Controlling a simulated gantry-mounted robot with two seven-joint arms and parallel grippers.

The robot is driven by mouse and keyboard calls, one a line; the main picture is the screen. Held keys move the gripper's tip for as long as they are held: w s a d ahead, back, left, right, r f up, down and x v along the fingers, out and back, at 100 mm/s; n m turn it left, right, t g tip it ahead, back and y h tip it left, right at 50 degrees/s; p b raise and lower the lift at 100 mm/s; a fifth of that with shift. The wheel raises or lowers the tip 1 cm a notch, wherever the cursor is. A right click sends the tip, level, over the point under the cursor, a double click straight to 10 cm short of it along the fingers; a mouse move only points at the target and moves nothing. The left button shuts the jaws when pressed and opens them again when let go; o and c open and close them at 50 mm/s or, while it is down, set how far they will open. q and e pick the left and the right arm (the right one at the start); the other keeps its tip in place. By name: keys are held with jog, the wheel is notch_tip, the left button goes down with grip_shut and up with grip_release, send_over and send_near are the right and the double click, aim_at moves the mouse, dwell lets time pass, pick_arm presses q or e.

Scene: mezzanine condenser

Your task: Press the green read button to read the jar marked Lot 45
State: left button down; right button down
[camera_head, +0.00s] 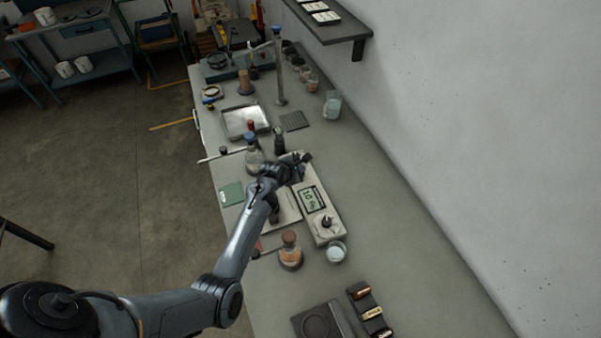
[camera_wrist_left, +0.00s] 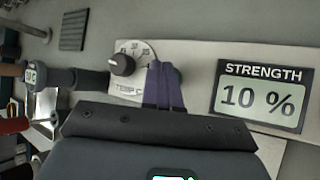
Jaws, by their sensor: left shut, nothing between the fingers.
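A pale meter (camera_head: 327,232) lies on the bench, with a display (camera_head: 312,199) and a dark knob. In the left wrist view its display (camera_wrist_left: 262,97) reads "STRENGTH 10 %", and a TEMP dial (camera_wrist_left: 122,65) sits left of it. My left gripper (camera_head: 296,172) is over the far end of the meter; its fingers (camera_wrist_left: 164,75) are shut and empty between dial and display. No Lot 45 label is readable. My right gripper is out of view.
An orange-filled jar (camera_head: 290,250) and a pale blue jar (camera_head: 336,251) stand near the meter's near end. A flask (camera_head: 254,158) stands left of my gripper. A metal tray (camera_head: 244,121) lies farther back. The wall borders the bench on the right.

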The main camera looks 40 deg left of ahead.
pick_arm(q)
jog(key=shift+f, duration=0.6)
dwell(0.4)
jog(key=shift+r, duration=0.1)
dwell(0.3)
jog(key=shift+r+p, duration=0.95)
jog(key=shift+r, duration=0.05)
notch_tip(320, 180, up, 5)
jog(key=p, duration=0.5)
dwell(0.5)
